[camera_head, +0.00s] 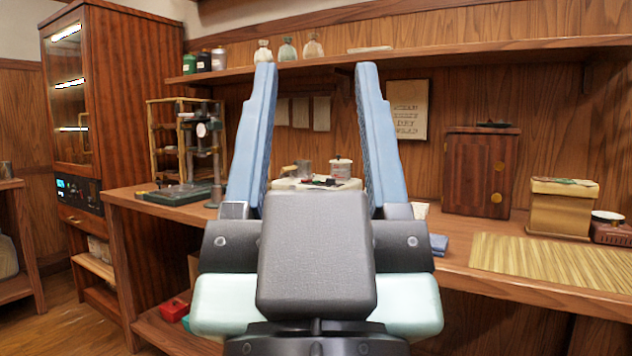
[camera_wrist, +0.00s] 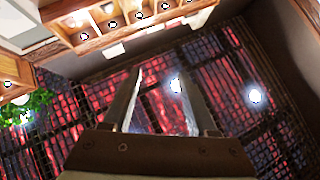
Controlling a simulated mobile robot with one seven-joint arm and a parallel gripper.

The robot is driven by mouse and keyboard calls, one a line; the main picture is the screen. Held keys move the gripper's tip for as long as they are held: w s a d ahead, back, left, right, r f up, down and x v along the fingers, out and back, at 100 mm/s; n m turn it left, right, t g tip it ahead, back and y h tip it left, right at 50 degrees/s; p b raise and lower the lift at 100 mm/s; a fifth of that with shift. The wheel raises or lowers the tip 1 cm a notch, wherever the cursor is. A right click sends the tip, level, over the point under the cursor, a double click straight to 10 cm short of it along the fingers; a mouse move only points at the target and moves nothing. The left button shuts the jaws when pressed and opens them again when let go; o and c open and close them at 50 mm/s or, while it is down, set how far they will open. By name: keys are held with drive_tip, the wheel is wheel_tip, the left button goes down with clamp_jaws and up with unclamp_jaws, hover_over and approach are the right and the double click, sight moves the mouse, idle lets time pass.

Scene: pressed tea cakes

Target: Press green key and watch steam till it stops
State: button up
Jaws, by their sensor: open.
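My gripper (camera_head: 316,68) stands upright in the middle of the head view. Its two blue fingers are wide apart with nothing between them. It also shows open and empty in the wrist view (camera_wrist: 160,75). Behind and between the fingers, on the bench, is a pale round-cornered stand (camera_head: 345,184) with small red and dark parts on top and a lidded metal pot (camera_head: 341,168). My fingers hide parts of this area. I cannot make out a green key, and I see no steam in either view.
A wooden cabinet with a lit blue panel (camera_head: 78,193) stands at left. A press frame (camera_head: 190,150) is on the bench's left. A wooden box (camera_head: 480,172), a smaller box (camera_head: 562,207) and a bamboo mat (camera_head: 550,258) lie right. A shelf (camera_head: 450,47) with jars runs above.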

clamp_jaws()
idle(1.4)
